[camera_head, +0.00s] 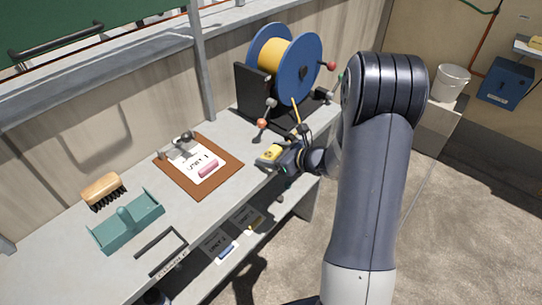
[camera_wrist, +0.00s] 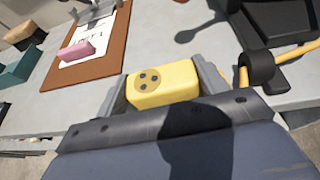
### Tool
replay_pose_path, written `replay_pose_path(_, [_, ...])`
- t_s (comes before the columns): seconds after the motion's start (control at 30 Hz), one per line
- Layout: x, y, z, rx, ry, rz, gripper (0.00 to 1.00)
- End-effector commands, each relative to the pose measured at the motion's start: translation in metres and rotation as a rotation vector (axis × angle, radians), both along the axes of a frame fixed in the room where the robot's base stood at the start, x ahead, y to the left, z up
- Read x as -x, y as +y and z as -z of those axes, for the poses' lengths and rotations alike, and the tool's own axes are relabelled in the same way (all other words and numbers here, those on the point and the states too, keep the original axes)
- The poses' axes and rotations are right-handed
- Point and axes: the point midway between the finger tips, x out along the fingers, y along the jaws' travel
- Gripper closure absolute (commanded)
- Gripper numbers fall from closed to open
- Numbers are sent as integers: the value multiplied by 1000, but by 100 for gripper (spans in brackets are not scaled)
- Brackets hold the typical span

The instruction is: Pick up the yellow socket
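The yellow socket (camera_head: 271,152) is a small block at the tip of my gripper (camera_head: 277,154), over the front part of the grey bench, right of the clipboard. In the wrist view the socket (camera_wrist: 162,84) shows a round dark face with several holes. It lies between the two grey fingers of my gripper (camera_wrist: 162,88), which appear to press on both its sides. Whether it rests on the bench or is held just above it, I cannot tell. A yellow cable (camera_wrist: 300,52) passes a black ring-like part (camera_wrist: 257,68) right of the gripper; its end is hidden behind the finger.
A blue cable reel (camera_head: 312,62) on a black stand is behind the gripper. A brown clipboard (camera_head: 228,165) with a pink eraser-like block (camera_head: 208,169) lies to the left. Further left are a teal tray (camera_head: 104,236) and a brush (camera_head: 103,188). A shelf sits below the bench.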

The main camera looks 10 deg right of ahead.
Motion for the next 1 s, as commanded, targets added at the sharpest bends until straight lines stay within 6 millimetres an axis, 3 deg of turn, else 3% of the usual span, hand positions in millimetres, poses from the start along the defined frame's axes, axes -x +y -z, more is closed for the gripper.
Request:
replay_pose_path(0.27, [0,0,0,0,0,0,56])
replay_pose_path(0.57, [0,0,-5,0,-1,0,57])
replay_pose_path(1.0, [0,0,-79,2,-6,-1,57])
